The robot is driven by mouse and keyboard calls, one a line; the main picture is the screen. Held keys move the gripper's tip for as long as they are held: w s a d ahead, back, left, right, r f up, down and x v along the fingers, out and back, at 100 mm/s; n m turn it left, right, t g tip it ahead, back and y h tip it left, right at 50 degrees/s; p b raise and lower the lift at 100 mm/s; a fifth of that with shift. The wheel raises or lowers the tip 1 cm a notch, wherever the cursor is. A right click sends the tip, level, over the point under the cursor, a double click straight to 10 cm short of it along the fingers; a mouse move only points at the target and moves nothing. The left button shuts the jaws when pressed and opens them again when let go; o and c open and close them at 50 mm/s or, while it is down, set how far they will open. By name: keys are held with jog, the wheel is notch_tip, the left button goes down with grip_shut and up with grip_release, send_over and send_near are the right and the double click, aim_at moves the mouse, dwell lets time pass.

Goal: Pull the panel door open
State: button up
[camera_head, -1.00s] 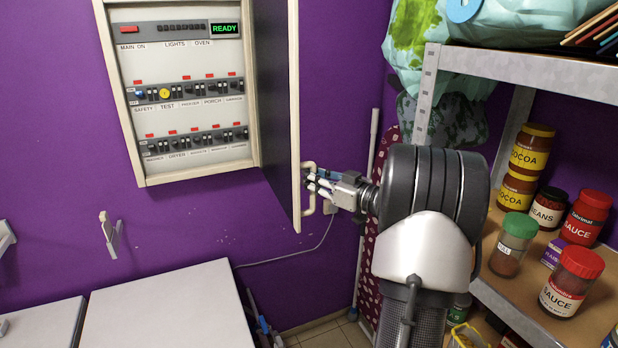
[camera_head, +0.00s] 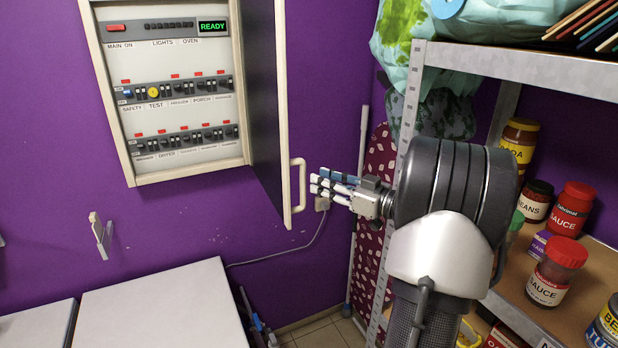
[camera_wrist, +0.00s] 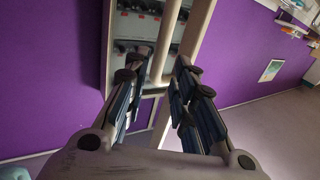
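The panel door (camera_head: 266,100) stands swung wide open on the right side of the breaker panel (camera_head: 130,176), seen nearly edge-on. Its pale D-shaped handle (camera_head: 302,186) sticks out from the door's lower free edge. My gripper (camera_head: 316,184) is just right of the handle, with a small gap between the fingertips and the handle in the head view. In the wrist view my gripper (camera_wrist: 160,80) has its fingers spread, with nothing held between them. The door edge and handle (camera_wrist: 165,100) show beyond and between the fingers there.
A metal shelf (camera_head: 500,62) with jars (camera_head: 556,272) stands close on the right, beside my arm. A white worktop (camera_head: 160,310) is below the panel. A cable (camera_head: 285,252) runs along the wall under the door. A wall hook (camera_head: 100,236) is at the left.

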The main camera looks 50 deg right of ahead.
jog(key=s, duration=0.5)
jog(key=shift+d, duration=0.2)
jog(key=shift+f, duration=0.1)
